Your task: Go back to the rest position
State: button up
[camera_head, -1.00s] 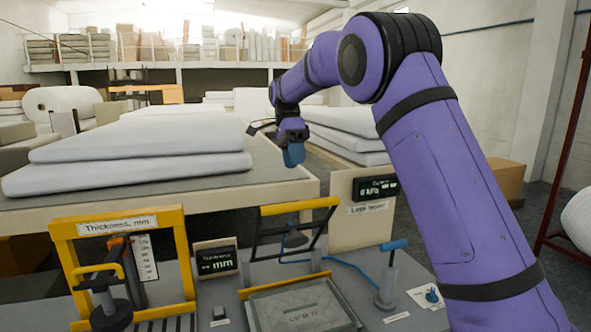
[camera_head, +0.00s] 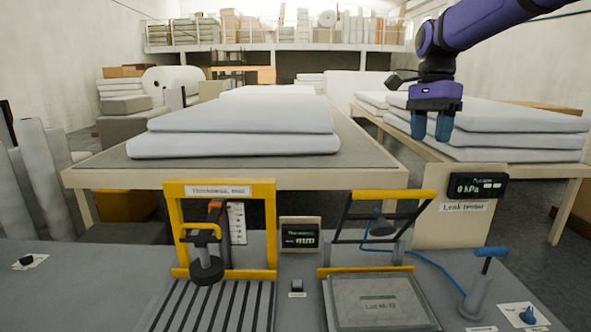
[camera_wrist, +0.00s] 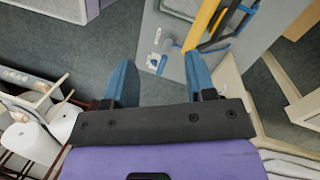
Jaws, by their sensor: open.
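My gripper (camera_head: 432,126) hangs at the upper right in the head view, fingers pointing down and apart, with nothing between them. In that view it appears in front of the white wadding stack on the right-hand table. In the wrist view my gripper (camera_wrist: 160,85) shows two blue fingers spread apart, with grey floor and the edge of the grey bench (camera_wrist: 172,60) beyond them. It is open, empty and clear of the bench.
The grey bench (camera_head: 90,285) holds a yellow thickness gauge frame (camera_head: 176,235), a leak tester box (camera_head: 382,300), a blue-handled pump (camera_head: 480,292) and displays. Wadding sheets (camera_head: 240,128) lie on the table behind. Grey rolls (camera_head: 40,170) stand at the left.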

jog(key=s+d+f+n+t, duration=0.1)
jog(key=s+n, duration=0.3)
jog(key=s, duration=0.5)
jog(key=s+f+n+t, duration=0.3)
jog(key=s+n+t, duration=0.1)
jog(key=s, duration=0.6)
jog(key=s+d+f+n+t, duration=0.1)
jog(key=s+f+n+t, duration=0.1)
jog(key=s+n, duration=0.3)
jog(key=s, duration=0.4)
jog(key=shift+s+d+f+t+h, duration=0.15)
jog(key=shift+s+d+t+h, duration=0.15)
jog(key=shift+d+t, duration=0.1)
